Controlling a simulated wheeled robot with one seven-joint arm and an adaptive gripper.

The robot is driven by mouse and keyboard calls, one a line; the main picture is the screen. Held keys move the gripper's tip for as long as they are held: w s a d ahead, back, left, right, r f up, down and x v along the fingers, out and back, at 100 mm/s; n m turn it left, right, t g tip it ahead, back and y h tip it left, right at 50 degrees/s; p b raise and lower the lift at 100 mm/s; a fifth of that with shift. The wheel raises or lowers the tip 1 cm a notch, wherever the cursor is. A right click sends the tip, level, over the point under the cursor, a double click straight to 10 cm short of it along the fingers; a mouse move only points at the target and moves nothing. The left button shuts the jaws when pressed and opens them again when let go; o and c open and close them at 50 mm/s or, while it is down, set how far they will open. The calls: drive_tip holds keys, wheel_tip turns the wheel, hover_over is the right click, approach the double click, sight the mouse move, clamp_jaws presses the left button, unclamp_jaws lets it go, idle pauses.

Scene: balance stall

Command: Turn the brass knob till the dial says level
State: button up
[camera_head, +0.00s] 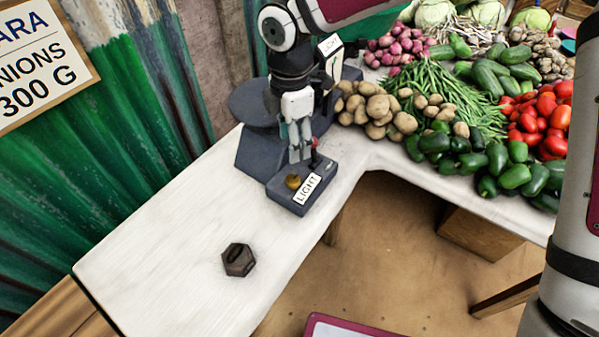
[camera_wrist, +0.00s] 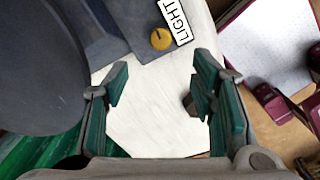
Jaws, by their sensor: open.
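The brass knob (camera_head: 293,181) sits on top of the dark box at the front of the balance (camera_head: 268,152). Beside it a white plate (camera_head: 307,188) reads LIGHT. In the wrist view the knob (camera_wrist: 161,39) shows a dark line across its top, with the LIGHT plate (camera_wrist: 176,18) right next to it. My gripper (camera_head: 300,157) is above the balance box, near the knob and apart from it. In the wrist view my gripper (camera_wrist: 162,95) has its green-padded fingers spread, with nothing between them but the white tabletop beyond.
A dark hexagonal weight (camera_head: 239,260) stands on the bare white table (camera_head: 165,245). Potatoes (camera_head: 368,105), beans and other vegetables crowd the right side. A round dark pan (camera_head: 255,101) stands behind the box.

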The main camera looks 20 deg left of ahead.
sight(293, 179)
wheel_tip(293, 179, down, 12)
drive_tip(key=shift+f+b, duration=0.25)
drive_tip(key=shift+b, duration=0.1)
drive_tip(key=c, duration=1.1)
